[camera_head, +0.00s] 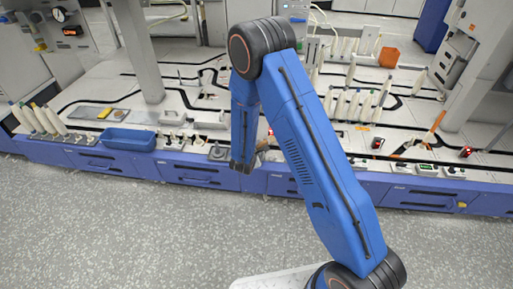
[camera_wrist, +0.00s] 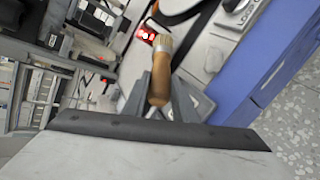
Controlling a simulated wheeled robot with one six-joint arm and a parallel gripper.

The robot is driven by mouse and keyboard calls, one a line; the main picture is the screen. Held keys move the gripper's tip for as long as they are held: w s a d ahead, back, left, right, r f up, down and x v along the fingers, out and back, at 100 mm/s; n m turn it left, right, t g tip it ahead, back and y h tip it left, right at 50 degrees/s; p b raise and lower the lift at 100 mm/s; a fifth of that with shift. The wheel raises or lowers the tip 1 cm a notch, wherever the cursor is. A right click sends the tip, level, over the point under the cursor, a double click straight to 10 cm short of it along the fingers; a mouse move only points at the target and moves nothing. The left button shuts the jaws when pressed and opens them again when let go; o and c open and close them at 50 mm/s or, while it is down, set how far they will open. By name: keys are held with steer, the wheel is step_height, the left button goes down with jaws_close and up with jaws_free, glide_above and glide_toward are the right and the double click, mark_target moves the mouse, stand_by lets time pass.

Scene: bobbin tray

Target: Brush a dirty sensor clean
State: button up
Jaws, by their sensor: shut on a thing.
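My gripper (camera_wrist: 160,108) is shut on a brush in the wrist view. The brush has a brown wooden handle (camera_wrist: 160,82) and pale bristles (camera_wrist: 163,43) that point away from my gripper. A sensor with a red lit face (camera_wrist: 147,35) lies just beyond the bristles, slightly left of them. I cannot tell whether the bristles touch it. In the head view my arm hides most of the gripper; a small brown bit of the brush (camera_head: 262,145) shows beside the arm, below a small red light (camera_head: 270,132). Whether the sensor is dirty is too small to tell.
The white machine top has a blue front (camera_head: 200,170). A blue tray (camera_head: 128,138) and several bobbins (camera_head: 40,118) stand at the left. Several bobbins (camera_head: 353,104), an orange box (camera_head: 389,57) and other red-lit sensors (camera_head: 377,143) stand at the right. The grey floor in front is clear.

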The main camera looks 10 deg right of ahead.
steer(key=shift+s+a, duration=0.3)
steer(key=shift+s, duration=0.65)
steer(key=shift+s+a, duration=0.3)
steer(key=shift+s, duration=0.65)
steer(key=shift+s+a, duration=0.3)
steer(key=shift+s, duration=0.65)
steer(key=s, duration=0.1)
steer(key=s+a, duration=0.1)
steer(key=s, duration=0.1)
step_height(320, 180, up, 7)
steer(key=w+d+r+n, duration=0.1)
steer(key=w+d+r, duration=0.3)
steer(key=w+d, duration=0.2)
steer(key=w+d+r+y, duration=0.1)
steer(key=w+d+r, duration=0.3)
steer(key=w+d, duration=0.3)
steer(key=d, duration=0.2)
steer(key=shift+d+r+n+t+y, duration=0.15)
steer(key=shift+d+n+t+y, duration=0.15)
steer(key=shift+n, duration=0.1)
